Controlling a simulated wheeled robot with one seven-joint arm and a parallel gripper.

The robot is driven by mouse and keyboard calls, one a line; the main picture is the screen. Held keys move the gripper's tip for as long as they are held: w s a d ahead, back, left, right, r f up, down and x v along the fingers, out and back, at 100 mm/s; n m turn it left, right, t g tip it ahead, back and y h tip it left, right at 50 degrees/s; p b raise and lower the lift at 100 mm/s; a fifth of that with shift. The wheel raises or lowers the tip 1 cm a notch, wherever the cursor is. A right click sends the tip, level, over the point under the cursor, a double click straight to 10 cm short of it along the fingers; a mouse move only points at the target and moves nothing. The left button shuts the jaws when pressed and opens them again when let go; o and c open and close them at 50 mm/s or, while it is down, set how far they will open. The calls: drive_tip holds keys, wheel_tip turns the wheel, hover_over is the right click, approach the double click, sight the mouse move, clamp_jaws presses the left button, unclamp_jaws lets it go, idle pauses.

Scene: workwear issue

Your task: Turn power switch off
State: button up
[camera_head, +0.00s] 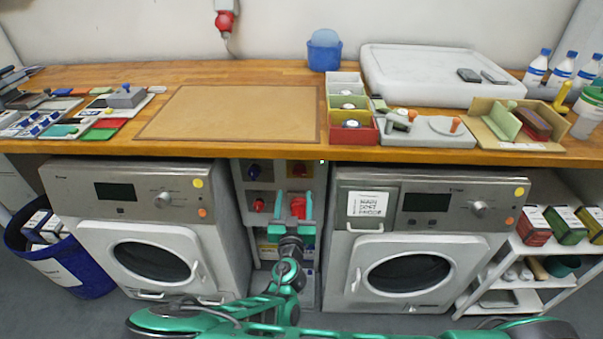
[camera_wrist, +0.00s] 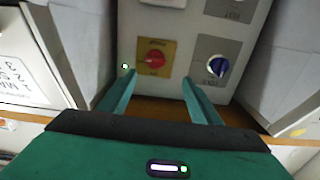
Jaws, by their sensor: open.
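A grey switch panel (camera_head: 270,185) stands between two washing machines under the counter. In the wrist view, a red rotary knob (camera_wrist: 153,58) on a yellow plate appears between my fingers, its grip lying roughly sideways. A blue knob (camera_wrist: 217,66) on a grey plate is to its right. The lettering is too small to read, so I cannot tell which is the power switch. My gripper (camera_head: 295,205) is open and empty in front of the panel, its fingers apart (camera_wrist: 158,85).
Washing machines (camera_head: 75,185) and (camera_head: 480,188) flank the panel closely. The wooden counter edge (camera_head: 185,148) overhangs above it. A blue bin (camera_head: 90,275) stands at left and a white shelf (camera_head: 545,245) at right. The counter holds trays and boxes.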

sight(299, 174)
drive_tip(key=w, duration=0.3)
drive_tip(key=w+d, duration=0.1)
drive_tip(key=w, duration=0.6)
drive_tip(key=shift+w+d, duration=0.15)
drive_tip(key=shift+w, duration=0.2)
drive_tip(key=c, duration=1)
drive_tip(key=shift+c, duration=0.2)
